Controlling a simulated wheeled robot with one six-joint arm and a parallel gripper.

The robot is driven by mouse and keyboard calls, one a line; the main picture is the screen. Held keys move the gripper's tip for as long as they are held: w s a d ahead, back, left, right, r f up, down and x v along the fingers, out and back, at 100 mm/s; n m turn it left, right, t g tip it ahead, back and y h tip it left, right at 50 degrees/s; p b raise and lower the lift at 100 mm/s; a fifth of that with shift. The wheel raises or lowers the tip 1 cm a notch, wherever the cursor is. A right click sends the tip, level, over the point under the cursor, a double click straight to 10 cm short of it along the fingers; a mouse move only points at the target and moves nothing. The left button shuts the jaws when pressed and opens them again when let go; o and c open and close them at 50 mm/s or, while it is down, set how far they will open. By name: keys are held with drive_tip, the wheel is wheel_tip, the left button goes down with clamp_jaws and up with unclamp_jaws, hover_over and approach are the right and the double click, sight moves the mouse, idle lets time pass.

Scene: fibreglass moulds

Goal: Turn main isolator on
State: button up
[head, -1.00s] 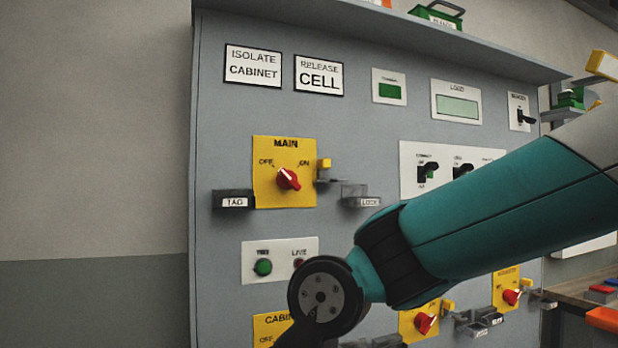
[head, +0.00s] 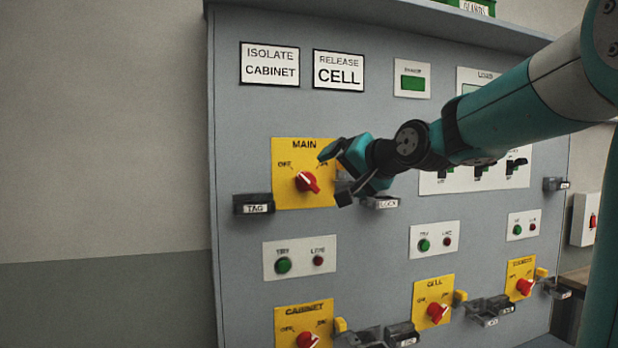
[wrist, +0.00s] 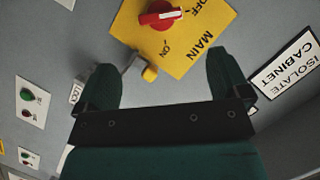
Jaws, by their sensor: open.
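The main isolator is a yellow plate (head: 290,201) marked MAIN, OFF and ON, with a red rotary knob (head: 307,182) at its middle. The knob's white pointer line aims up and left, towards OFF. My gripper (head: 334,173) is in front of the plate's right side, just right of the knob, and partly hides the ON mark. In the wrist view the jaws (wrist: 168,75) are wide apart and empty. The red knob (wrist: 160,15) shows beyond the jaws at the top, with the yellow hasp piece (wrist: 150,73) between the fingers.
A TAG holder (head: 257,208) is left of the plate and a LOCK holder (head: 386,203) right of it, close under my gripper. TRY and LIVE lamps (head: 300,258) sit below. Cabinet (head: 297,335), cell (head: 433,302) and another isolator (head: 520,280) are lower. Left wall area is clear.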

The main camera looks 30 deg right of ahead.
sight(311, 182)
drive_tip(key=p+x, duration=0.4)
drive_tip(key=x, duration=0.8)
drive_tip(key=shift+w, duration=0.25)
drive_tip(key=shift+c, duration=0.2)
drive_tip(key=c, duration=0.9)
